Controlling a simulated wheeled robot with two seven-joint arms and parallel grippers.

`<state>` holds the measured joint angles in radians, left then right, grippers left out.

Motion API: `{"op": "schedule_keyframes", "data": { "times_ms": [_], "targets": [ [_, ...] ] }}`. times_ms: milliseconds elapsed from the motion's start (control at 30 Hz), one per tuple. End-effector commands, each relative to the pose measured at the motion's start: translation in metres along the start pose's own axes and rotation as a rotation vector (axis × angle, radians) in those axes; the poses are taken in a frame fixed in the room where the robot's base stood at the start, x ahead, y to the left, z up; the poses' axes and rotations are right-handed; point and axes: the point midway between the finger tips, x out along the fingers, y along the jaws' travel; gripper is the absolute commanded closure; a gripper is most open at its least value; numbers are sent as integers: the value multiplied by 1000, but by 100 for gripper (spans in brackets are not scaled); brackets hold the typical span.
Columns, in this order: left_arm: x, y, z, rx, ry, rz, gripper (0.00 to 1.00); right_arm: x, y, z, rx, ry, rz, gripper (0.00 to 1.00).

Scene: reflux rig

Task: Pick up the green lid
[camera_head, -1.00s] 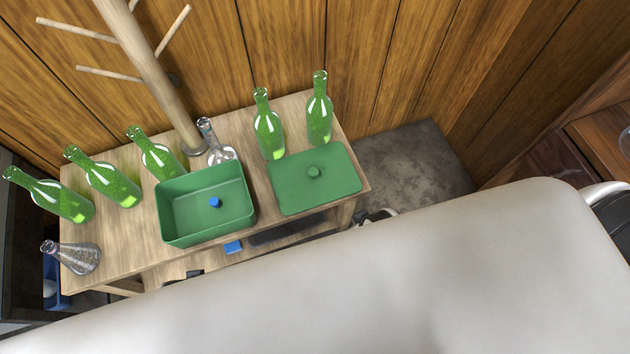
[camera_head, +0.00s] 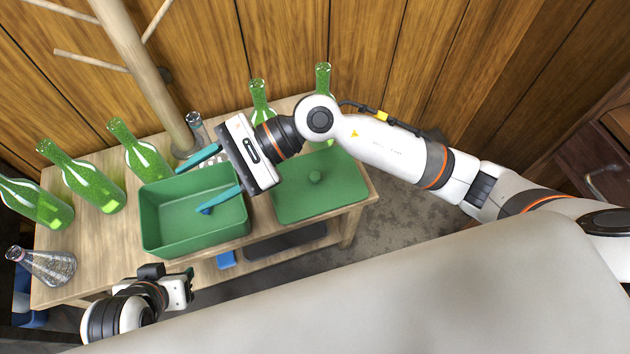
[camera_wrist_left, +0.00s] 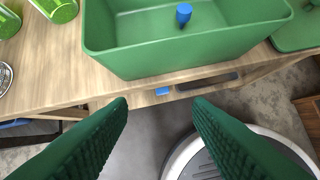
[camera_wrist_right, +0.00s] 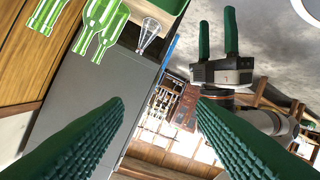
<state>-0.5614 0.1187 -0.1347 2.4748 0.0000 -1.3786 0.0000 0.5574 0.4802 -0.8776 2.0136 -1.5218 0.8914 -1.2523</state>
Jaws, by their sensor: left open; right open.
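The green lid (camera_head: 335,197) is a flat rectangle with a round knob. It lies on the wooden table to the right of the open green box (camera_head: 195,242), and its corner shows in the left wrist view (camera_wrist_left: 298,32). My right gripper (camera_head: 190,190) is open and empty over the box, left of the lid; its forearm passes above the lid's back edge. My left gripper (camera_head: 188,286) is low in front of the table, its fingers hard to see there. In the left wrist view its fingers (camera_wrist_left: 160,108) are open and empty, facing the box's front.
Several green bottles (camera_head: 90,185) stand along the table's left and back. A conical flask (camera_head: 45,265) is at the front left. A wooden post with pegs (camera_head: 140,70) rises at the back. A small blue item (camera_head: 205,210) sits in the box.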

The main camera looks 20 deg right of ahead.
Motion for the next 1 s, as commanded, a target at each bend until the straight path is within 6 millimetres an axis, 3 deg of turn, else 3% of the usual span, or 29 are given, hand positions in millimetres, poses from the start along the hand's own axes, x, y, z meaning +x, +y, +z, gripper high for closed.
{"op": "schedule_keyframes", "data": {
  "times_ms": [100,200,300,433,533,800,1000],
  "targets": [
    [0,-1,6,1,-27,-2,54,-31,-18,73,-289,-357,-304,48],
    [0,-1,10,1,-47,-3,54,-79,-21,122,-439,-613,-546,48],
    [0,-2,13,1,-61,-4,54,-127,-17,149,-510,-798,-735,48],
    [1,-2,15,2,-73,-4,54,-167,-13,163,-534,-930,-880,48],
    [2,-3,21,3,-105,-6,54,-175,-15,172,-536,-960,-918,48],
    [4,-8,63,7,-337,-18,54,-162,-35,213,-535,-958,-918,48],
    [0,-11,80,9,-431,-24,54,-158,-40,226,-537,-959,-916,48]
  ]
}}
